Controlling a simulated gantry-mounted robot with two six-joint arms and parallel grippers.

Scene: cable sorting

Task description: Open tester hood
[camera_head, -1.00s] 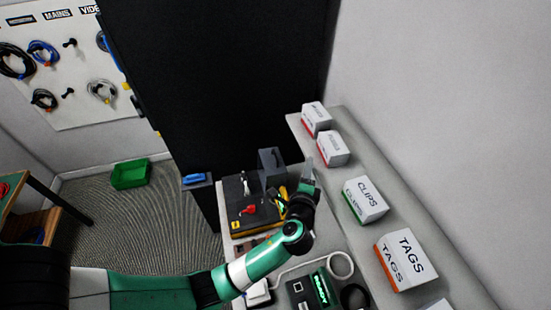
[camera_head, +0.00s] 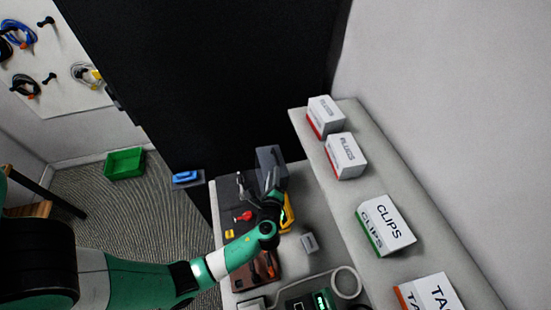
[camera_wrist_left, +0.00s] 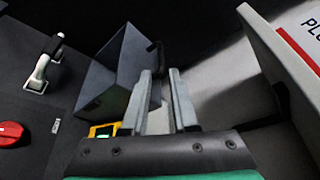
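The tester (camera_head: 231,188) is a dark panel with a red knob (camera_head: 244,216) and a silver lever, on the bench. Its hood (camera_head: 268,158) is a dark grey box shape at the panel's far right; in the left wrist view the hood (camera_wrist_left: 118,78) stands just left of my fingers. My left gripper (camera_head: 272,180) is in front of the hood, partly covering it. In the left wrist view my left gripper (camera_wrist_left: 166,82) has its two pale fingers apart, with nothing seen between them. I cannot tell whether the left finger touches the hood. My right gripper is out of view.
White boxes marked CLIPS (camera_head: 386,225) and PLUGS (camera_head: 346,156) stand on the shelf at right. A yellow device (camera_head: 287,212) is beside my left wrist. A black cabinet (camera_head: 220,80) rises behind the bench. A green bin (camera_head: 125,163) sits on the floor.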

